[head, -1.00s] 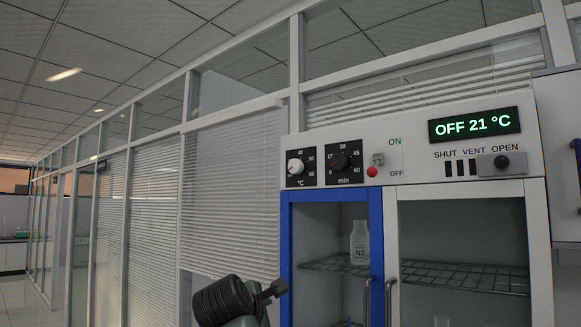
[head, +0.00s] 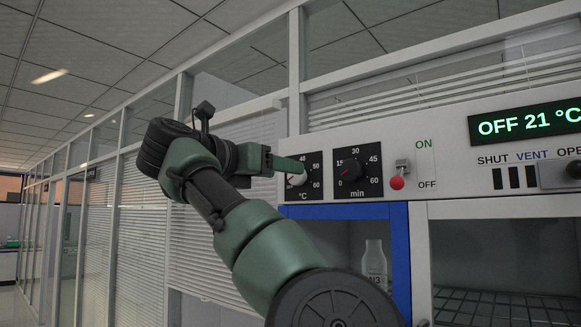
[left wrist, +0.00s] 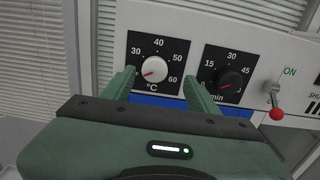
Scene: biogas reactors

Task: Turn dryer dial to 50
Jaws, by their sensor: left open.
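The dryer's temperature dial (head: 297,181) is a white knob on a black °C plate at the left end of the control panel. In the head view my left gripper (head: 298,167) reaches it from the left and partly covers it. In the left wrist view the whole dial (left wrist: 154,69) shows, its red mark toward the lower left, below 30. The open left gripper (left wrist: 159,73) has one green finger on each side of the dial in that view; I cannot tell whether they touch it. The display (head: 528,122) reads OFF 21 °C. My right gripper is not in view.
A black minute dial (head: 350,171) sits just right of the temperature dial. Further right are a red-tipped ON/OFF switch (head: 398,181) and the vent slider (head: 566,173). Below is a blue-framed door (head: 398,250) with a bottle (head: 375,262) behind it.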

